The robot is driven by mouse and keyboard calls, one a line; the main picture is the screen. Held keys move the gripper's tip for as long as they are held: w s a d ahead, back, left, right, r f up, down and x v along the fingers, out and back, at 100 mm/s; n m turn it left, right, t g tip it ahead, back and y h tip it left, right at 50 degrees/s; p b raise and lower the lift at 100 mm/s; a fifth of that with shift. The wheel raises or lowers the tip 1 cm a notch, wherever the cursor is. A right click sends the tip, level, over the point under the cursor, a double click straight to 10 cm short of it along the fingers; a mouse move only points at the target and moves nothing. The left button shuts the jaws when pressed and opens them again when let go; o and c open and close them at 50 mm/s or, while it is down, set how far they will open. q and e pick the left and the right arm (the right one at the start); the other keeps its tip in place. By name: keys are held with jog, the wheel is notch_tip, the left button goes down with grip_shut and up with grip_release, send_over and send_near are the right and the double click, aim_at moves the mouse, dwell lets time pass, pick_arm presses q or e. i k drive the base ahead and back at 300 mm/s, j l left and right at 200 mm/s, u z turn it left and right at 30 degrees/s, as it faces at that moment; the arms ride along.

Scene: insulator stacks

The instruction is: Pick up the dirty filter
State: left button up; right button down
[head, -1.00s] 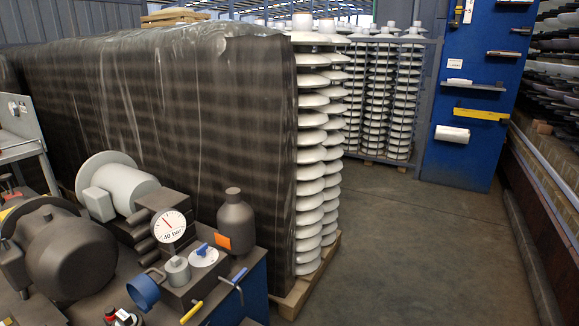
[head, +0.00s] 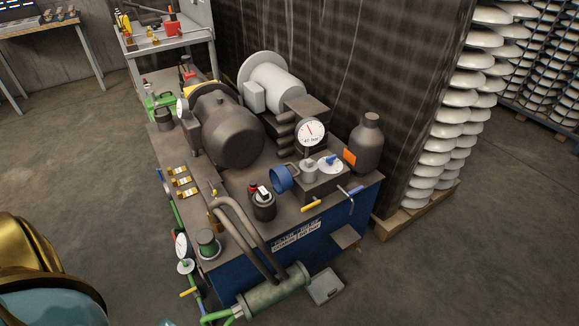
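I cannot tell for sure which part is the dirty filter. In the head view a hydraulic power unit (head: 330,215) with a blue tank stands in the middle. On its brown top are a blue open-ended cylinder (head: 281,179) lying on its side, a black cylindrical part (head: 264,207) with a white label, and a dark cup with a green rim (head: 208,243). A green cylinder (head: 272,291) lies level at the unit's near side, joined to two bent pipes. Neither of my grippers is in view.
A dark motor (head: 232,130), a pressure gauge (head: 311,134) and a dark bottle (head: 367,145) crowd the unit's top. A shallow grey tray (head: 325,286) is on the floor. A wrapped insulator stack (head: 345,60) blocks the back. Floor at left (head: 80,150) and right is clear.

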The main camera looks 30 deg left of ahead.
aim_at(263, 197)
jog(key=i+u, duration=0.1)
jog(key=u, duration=0.35)
jog(key=l+u, duration=0.1)
jog(key=u, duration=0.3)
jog(key=i+l+u, duration=0.1)
jog(key=u, duration=0.35)
jog(key=l+u, duration=0.1)
jog(key=u, duration=0.35)
jog(key=i+l+u, duration=0.1)
jog(key=l+u, duration=0.35)
jog(key=l, duration=0.3)
jog(key=l+u, duration=0.45)
jog(key=l, duration=0.35)
jog(key=k+l, duration=0.1)
jog(key=l, duration=0.3)
jog(key=k+l, duration=0.15)
jog(key=l, duration=0.2)
jog(key=k+l, duration=0.1)
jog(key=l, duration=0.3)
jog(key=k, duration=0.35)
